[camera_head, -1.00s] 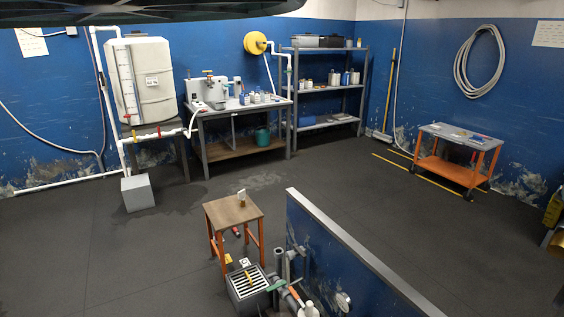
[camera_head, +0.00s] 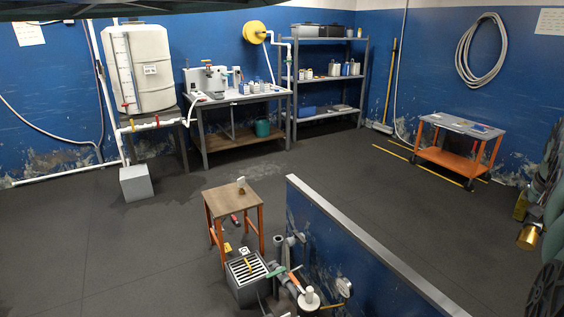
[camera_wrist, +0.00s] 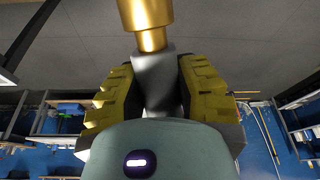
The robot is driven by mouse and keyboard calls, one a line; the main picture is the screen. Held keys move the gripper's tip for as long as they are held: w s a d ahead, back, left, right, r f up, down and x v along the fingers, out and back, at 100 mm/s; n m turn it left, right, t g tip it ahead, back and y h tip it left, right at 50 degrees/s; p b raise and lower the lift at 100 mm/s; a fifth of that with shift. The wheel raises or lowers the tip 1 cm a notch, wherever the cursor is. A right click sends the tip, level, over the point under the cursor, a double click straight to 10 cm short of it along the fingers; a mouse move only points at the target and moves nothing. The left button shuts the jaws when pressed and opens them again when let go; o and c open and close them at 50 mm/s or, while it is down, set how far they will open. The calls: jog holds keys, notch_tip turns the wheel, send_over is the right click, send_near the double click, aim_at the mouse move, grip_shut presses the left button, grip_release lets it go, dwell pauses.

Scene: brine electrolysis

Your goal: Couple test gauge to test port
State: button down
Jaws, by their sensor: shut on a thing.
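My gripper (camera_wrist: 155,90) has yellow padded fingers and is shut on a grey neck below a brass-coloured cylinder (camera_wrist: 147,20). This held piece may be the test gauge; no dial face shows on it. In the head view the brass piece (camera_head: 530,237) hangs at the right edge, beside my yellow fingers (camera_head: 521,205). A small round dial (camera_head: 344,287) sits on the near side of the low blue wall. Grey pipework (camera_head: 284,268) with a green handle stands left of that wall. Which fitting is the test port I cannot tell. My gripper is well right of the pipework, apart from it.
A low blue wall with a grey top (camera_head: 370,238) stands between my gripper and the pipework. A wooden stool (camera_head: 230,200) and a floor grate (camera_head: 247,270) are left of it. An orange cart (camera_head: 458,150) stands back right. The floor between is clear.

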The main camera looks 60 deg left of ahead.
jog(key=shift+a+f+t+b, duration=0.15)
jog(key=shift+a+f+b, duration=0.2)
jog(key=shift+f, duration=0.25)
jog(key=shift+a+f+t+b, duration=0.15)
jog(key=shift+a+f+b, duration=0.15)
jog(key=shift+f, duration=0.3)
jog(key=w+a+f+n+t+y+b, duration=0.1)
jog(key=a+f+b, duration=0.3)
jog(key=f, duration=0.4)
jog(key=shift+w+a+t, duration=0.2)
jog(key=shift+a+t, duration=0.1)
jog(key=shift+a, duration=0.15)
jog(key=shift+a+f+b, duration=0.1)
jog(key=shift+f+b, duration=0.1)
jog(key=shift+b, duration=0.1)
